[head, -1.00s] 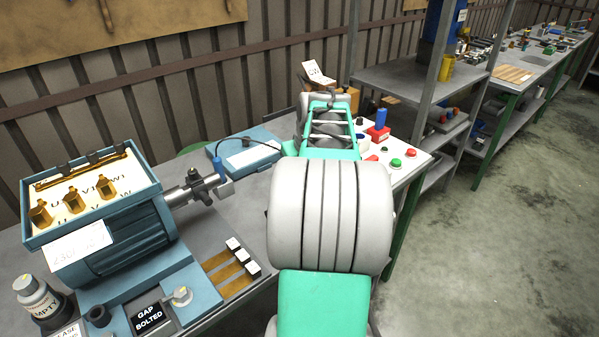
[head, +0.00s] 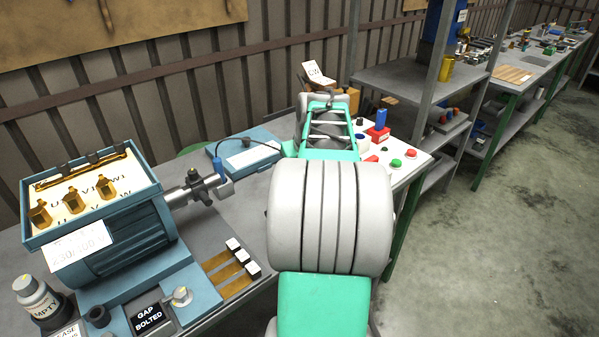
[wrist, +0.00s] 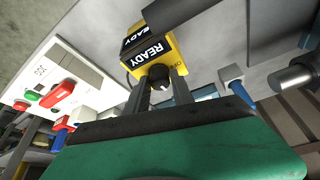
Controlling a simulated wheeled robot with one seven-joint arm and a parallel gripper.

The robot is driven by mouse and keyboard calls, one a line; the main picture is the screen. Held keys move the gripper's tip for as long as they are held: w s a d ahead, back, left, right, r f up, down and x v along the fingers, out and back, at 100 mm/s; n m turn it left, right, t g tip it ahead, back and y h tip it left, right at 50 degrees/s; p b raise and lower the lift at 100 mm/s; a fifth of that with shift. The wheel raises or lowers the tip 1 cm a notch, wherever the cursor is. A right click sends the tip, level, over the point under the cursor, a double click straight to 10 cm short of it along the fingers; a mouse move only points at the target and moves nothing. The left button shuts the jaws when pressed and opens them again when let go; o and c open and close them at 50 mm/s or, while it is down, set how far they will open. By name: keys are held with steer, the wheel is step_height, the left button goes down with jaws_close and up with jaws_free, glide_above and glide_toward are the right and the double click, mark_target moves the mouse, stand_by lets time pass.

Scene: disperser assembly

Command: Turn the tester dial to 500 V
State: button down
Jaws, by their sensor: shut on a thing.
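In the wrist view, a yellow tester (wrist: 180,47) with black READY labels sits ahead of my gripper (wrist: 160,91). A round black dial (wrist: 159,84) with a pale mark is on its near face, between my two dark fingers. My fingers are shut on this dial, one on each side. In the head view my own arm hides the fingers, the dial and the tester.
A white panel with a red button (wrist: 61,90) and other controls is left in the wrist view. In the head view, a blue motor (head: 120,240) stands left and a blue case (head: 245,155) lies behind it on the bench. A shelf (head: 395,82) stands to the right.

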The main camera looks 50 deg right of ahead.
stand_by(0.4)
steer(key=c, duration=1.1)
jaws_free()
steer(key=v, duration=0.8)
steer(key=shift+w, duration=0.1)
